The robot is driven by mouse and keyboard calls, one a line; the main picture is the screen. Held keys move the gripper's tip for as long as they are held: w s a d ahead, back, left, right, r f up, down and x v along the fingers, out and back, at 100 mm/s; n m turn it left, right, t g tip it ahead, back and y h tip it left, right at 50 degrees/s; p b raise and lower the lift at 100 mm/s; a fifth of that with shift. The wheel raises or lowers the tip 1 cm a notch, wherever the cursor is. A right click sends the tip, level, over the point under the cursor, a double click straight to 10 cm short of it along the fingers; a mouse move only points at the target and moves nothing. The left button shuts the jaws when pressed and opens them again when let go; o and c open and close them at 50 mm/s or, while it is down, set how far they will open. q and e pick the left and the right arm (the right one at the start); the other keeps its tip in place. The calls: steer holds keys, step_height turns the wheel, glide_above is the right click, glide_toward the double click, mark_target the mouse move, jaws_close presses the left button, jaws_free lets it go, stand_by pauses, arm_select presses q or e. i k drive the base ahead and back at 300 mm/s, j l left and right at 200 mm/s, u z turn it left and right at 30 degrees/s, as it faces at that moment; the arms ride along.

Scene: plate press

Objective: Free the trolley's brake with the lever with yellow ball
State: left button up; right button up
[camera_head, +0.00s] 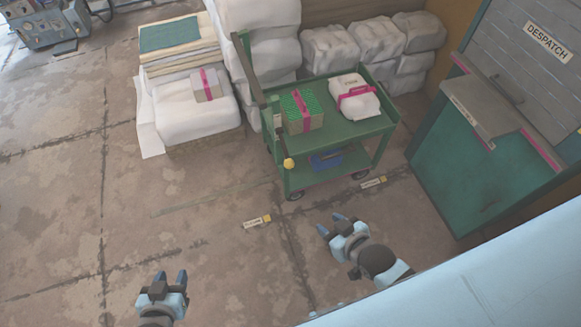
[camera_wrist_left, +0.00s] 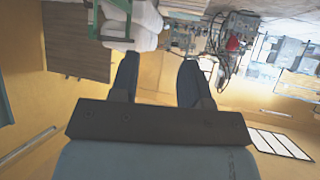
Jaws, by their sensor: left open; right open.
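The green trolley (camera_head: 351,130) stands at the upper middle of the head view, in front of wrapped bundles. The lever's yellow ball (camera_head: 289,163) shows at the trolley's near left corner, at the lower end of a dark bar. My left gripper (camera_head: 168,279) is open and empty over the floor at the lower left, well away from the trolley. Its two fingers also show in the left wrist view (camera_wrist_left: 158,75) with nothing between them. My right gripper (camera_head: 331,224) is open and empty over the floor, below the trolley and apart from the ball.
The trolley's top bears a green-topped parcel (camera_head: 303,113) and a white bundle with a pink band (camera_head: 354,97); a blue thing (camera_head: 325,160) lies on its lower shelf. Stacked cloth (camera_head: 190,110) stands left. A green despatch counter (camera_head: 460,165) stands right.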

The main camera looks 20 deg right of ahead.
mark_target(289, 162)
steer(key=i+j, duration=0.1)
steer(key=j, duration=0.25)
steer(key=i+j, duration=0.1)
steer(key=j, duration=0.25)
steer(key=i+j, duration=0.1)
steer(key=j, duration=0.25)
steer(key=i+j, duration=0.1)
steer(key=j, duration=0.2)
steer(key=j+z, duration=0.1)
steer(key=z, duration=1.65)
steer(key=j, duration=0.1)
